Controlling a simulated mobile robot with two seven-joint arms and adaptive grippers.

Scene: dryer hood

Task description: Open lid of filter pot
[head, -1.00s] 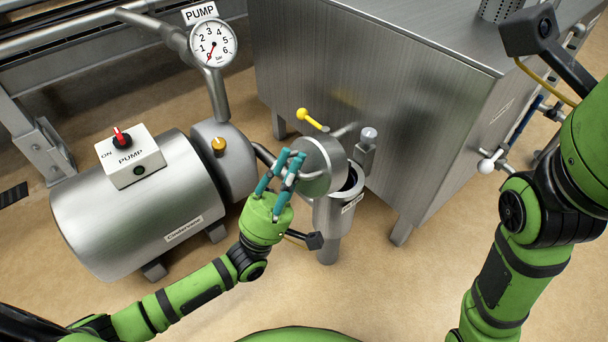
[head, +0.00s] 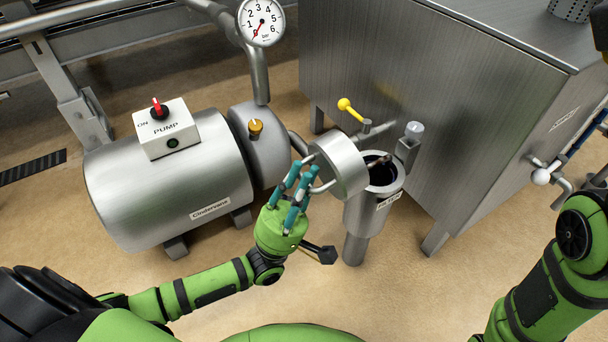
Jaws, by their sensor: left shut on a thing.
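The filter pot (head: 366,217) is a steel cylinder on a pipe stand in the middle of the head view. Its round lid (head: 343,168) is tilted up on the left side, and the dark inside of the pot shows at the right. My left gripper (head: 299,182) is at the left of the lid, with its teal fingers shut on the lid's wire-like handle (head: 318,187). The exact finger contact is partly hidden. My right gripper is outside the view; only part of my right arm shows at the lower right.
A pump (head: 168,187) with a switch box (head: 167,128) stands on the left, with a pressure gauge (head: 262,22) above. A large steel tank (head: 420,90) stands behind the pot. A yellow-handled valve (head: 349,109) is just behind the lid. The floor in front is clear.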

